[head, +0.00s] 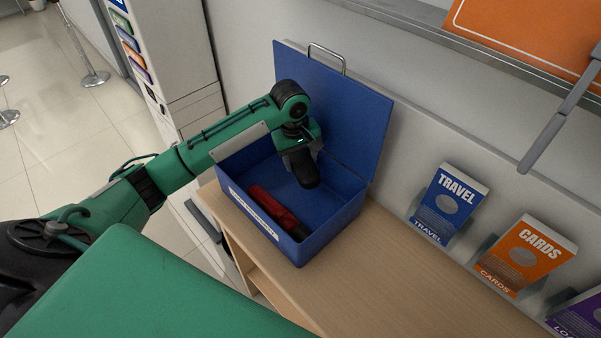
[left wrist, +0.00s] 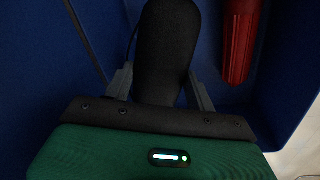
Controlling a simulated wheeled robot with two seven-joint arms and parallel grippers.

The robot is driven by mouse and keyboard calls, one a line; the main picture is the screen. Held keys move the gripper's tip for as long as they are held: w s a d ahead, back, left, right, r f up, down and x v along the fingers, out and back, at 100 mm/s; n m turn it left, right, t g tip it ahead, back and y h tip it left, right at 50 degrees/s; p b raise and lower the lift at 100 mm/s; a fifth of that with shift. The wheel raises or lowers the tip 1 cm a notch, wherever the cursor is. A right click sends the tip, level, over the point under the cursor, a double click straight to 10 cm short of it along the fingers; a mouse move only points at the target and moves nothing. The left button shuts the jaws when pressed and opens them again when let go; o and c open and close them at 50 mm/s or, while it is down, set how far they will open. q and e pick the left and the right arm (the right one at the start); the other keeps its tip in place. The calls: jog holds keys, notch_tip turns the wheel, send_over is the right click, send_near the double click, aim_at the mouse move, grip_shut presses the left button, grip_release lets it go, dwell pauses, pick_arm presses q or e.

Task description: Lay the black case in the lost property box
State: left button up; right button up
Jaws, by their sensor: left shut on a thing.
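The black case (head: 304,169) is a dark, rounded, elongated thing held by my left gripper (head: 301,152), which reaches in from the left over the box. In the left wrist view the case (left wrist: 167,45) stands out from between the two fingers (left wrist: 160,88), which are shut on it. The lost property box (head: 335,212) is blue, with its lid (head: 345,110) standing open at the back. The case is over or within the box's opening; I cannot tell whether it touches the floor. My right gripper does not show.
A red and black thing, perhaps a folded umbrella (head: 274,207), lies in the box along its front; it also shows in the left wrist view (left wrist: 238,40). Leaflet stands, TRAVEL (head: 447,205) and CARDS (head: 527,257), stand to the right. The wooden counter (head: 400,275) is clear in front of them.

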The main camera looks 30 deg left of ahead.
aim_at(301, 170)
pick_arm(q)
notch_tip(301, 170, down, 5)
jog(key=shift+w+r+p, duration=0.1)
jog(key=shift+p, duration=0.55)
notch_tip(301, 170, down, 3)
jog(key=shift+f+p, duration=0.1)
jog(key=shift+p, duration=0.6)
jog(key=shift+f, duration=0.3)
jog(key=o, duration=1)
jog(key=shift+f, duration=0.1)
